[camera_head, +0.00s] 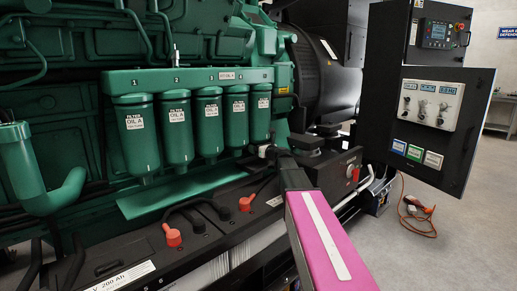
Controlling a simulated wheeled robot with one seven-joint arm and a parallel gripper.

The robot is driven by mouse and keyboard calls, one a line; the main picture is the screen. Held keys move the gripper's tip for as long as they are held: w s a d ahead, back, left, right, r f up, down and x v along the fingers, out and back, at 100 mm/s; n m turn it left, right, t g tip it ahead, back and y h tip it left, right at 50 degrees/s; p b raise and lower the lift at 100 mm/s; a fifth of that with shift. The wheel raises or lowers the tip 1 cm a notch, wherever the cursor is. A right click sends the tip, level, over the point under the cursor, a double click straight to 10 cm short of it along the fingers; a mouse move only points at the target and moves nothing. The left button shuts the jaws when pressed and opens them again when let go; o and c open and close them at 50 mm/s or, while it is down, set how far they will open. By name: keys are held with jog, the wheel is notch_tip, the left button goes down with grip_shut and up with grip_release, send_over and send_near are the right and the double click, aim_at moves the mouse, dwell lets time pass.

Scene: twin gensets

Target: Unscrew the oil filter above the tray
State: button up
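Several green oil filters hang in a row under a green header (190,77) with numbers on it. The leftmost filter (136,145) and the one beside it (175,140) carry white OIL A labels, and the rightmost filter (260,112) is nearest my arm. A flat green tray (150,203) lies below the row, with open space between it and the filters. My magenta arm reaches up from the bottom right, and its dark far end is just right of and below the rightmost filter.
Batteries with red terminal caps (172,235) and black cables lie in front of the tray. A green pipe elbow (55,195) is at left. A black control cabinet (428,125) stands at right. An orange cable (415,220) lies on the open grey floor.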

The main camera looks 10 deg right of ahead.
jog(key=shift+m+t+h, duration=0.8)
jog(key=shift+m+h, duration=0.5)
jog(key=shift+h, duration=0.6)
jog(key=shift+m+h, duration=0.5)
jog(key=shift+h, duration=0.2)
jog(key=shift+d+n+y, duration=0.15)
jog(key=shift+n+y, duration=0.35)
jog(key=shift+y, duration=0.2)
jog(key=shift+w+n+g+y, duration=0.1)
jog(key=shift+n+g+y, duration=0.6)
jog(key=shift+n+y, duration=0.65)
jog(key=n+g+y, duration=0.1)
jog(key=y, duration=0.1)
jog(key=n+g+y, duration=0.1)
jog(key=y, duration=0.1)
jog(key=shift+w+n+g+y, duration=0.1)
jog(key=shift+n+g+y, duration=0.25)
jog(key=shift+g, duration=0.05)
jog(key=shift+r+n+g+y, duration=0.25)
jog(key=shift+n+g+y, duration=0.95)
jog(key=shift+g, duration=0.3)
